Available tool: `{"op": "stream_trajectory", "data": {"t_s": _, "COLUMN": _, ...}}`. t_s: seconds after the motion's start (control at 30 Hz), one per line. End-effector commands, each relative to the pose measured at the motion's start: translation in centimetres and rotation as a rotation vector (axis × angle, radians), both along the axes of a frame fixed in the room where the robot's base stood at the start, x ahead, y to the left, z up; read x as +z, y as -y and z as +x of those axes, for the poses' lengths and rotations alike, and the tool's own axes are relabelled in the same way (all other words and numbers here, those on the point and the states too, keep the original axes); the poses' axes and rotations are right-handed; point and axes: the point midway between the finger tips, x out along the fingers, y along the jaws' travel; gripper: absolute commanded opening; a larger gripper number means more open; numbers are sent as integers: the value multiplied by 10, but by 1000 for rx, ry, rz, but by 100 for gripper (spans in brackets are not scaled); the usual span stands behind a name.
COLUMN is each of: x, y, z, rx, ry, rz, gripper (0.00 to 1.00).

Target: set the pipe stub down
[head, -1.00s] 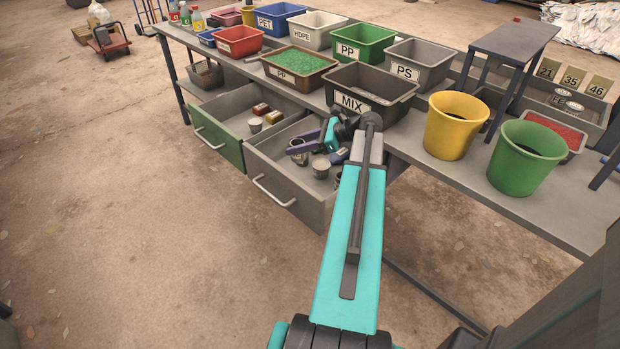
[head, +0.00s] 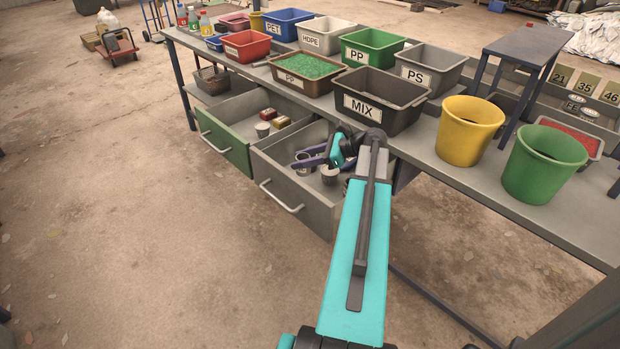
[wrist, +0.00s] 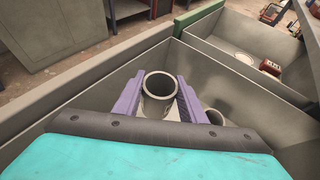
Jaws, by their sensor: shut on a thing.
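The pipe stub (wrist: 158,94) is a short grey open-ended tube, upright between the purple fingers of my gripper (wrist: 152,97) in the wrist view. My gripper is shut on it. In the head view my gripper (head: 306,162) is inside the open grey drawer (head: 292,190), with the stub (head: 302,165) near the drawer's left side. Whether the stub's lower end touches the drawer floor is hidden. A second grey round piece (head: 329,175) stands in the same drawer, right of the stub; it shows partly behind the right finger in the wrist view (wrist: 215,117).
The open green drawer (head: 226,147) to the left holds a grey cup (head: 262,130) and small red and gold boxes. The MIX bin (head: 377,100) and other labelled bins stand on the bench above. Yellow (head: 468,130) and green (head: 543,163) buckets stand right.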

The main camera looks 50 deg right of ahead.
Motion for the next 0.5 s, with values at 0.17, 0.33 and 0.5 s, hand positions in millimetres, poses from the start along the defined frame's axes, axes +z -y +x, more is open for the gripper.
{"op": "stream_trajectory", "data": {"t_s": 0.17, "x": -27, "y": 0, "z": 0, "rx": 1, "ry": -1, "rz": 2, "gripper": 16}}
{"op": "stream_trajectory", "data": {"t_s": 0.33, "x": -41, "y": 0, "z": 1, "rx": 0, "ry": -1, "rz": 1, "gripper": 16}}
{"op": "stream_trajectory", "data": {"t_s": 0.5, "x": -44, "y": -1, "z": 1, "rx": 1, "ry": 0, "rz": 0, "gripper": 16}}
